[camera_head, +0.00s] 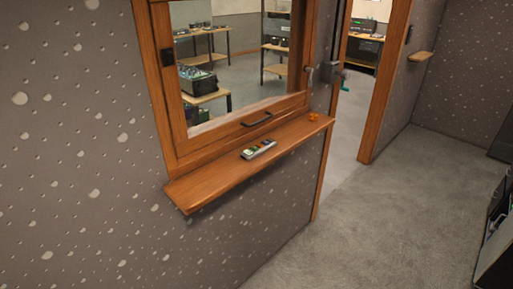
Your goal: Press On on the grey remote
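A small grey remote (258,149) with coloured buttons lies on the wooden ledge (205,187) below the framed window. Its buttons are too small to read, so I cannot tell which is On. No part of my gripper is clearly in view. Nothing touches the remote.
A small orange object (313,116) sits at the ledge's far end. A black handle (257,119) is on the window frame above the remote. An open doorway (345,125) lies beyond the ledge. Carpet in front is clear; dark equipment (497,240) stands at the right edge.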

